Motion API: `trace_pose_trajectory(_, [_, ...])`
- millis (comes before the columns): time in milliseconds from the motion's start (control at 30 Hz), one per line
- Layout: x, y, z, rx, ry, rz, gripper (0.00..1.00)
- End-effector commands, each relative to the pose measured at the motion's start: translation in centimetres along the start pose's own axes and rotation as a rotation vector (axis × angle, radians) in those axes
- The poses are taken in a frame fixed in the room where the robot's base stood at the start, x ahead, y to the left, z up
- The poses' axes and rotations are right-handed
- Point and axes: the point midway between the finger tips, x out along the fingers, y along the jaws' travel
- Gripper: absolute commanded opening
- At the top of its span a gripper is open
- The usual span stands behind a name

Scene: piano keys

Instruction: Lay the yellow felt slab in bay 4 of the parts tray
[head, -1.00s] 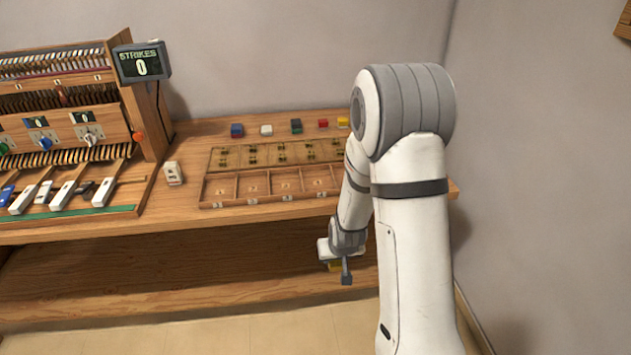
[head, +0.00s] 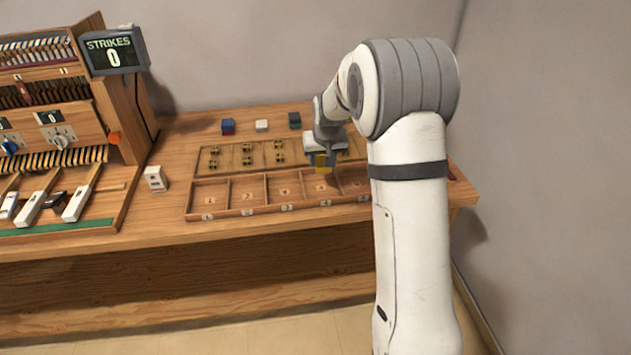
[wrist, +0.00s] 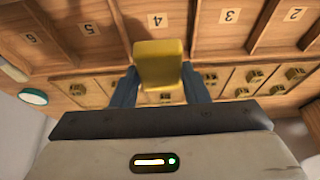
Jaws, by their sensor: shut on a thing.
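The yellow felt slab (head: 322,167) is held in my gripper (head: 322,158), above the parts tray (head: 226,213). In the head view it is in line with bay 4 (head: 316,189), near that bay's back edge. In the wrist view the slab (wrist: 159,62) is clamped between the two blue fingers of my gripper (wrist: 160,80). The bay label 4 (wrist: 158,20) shows just beyond it, nearly in line. The slab looks clear of the tray, but its exact height cannot be told. My arm hides the tray's right end in the head view.
The tray's back section (head: 225,159) carries small brass fittings. A white block (head: 155,178) stands left of the tray, near the key mechanism (head: 55,140). The strikes display (head: 112,52) reads 0.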

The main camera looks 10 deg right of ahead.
Motion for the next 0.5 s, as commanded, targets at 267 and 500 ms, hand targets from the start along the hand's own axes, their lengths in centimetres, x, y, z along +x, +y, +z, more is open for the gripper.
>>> trace_pose_trajectory(267, [2.8, 0.0, 0.7, -0.001, -0.006, -0.001, 0.19])
trace_pose_trajectory(500, [5.2, -0.3, 1.6, -0.004, -0.002, -0.002, 0.19])
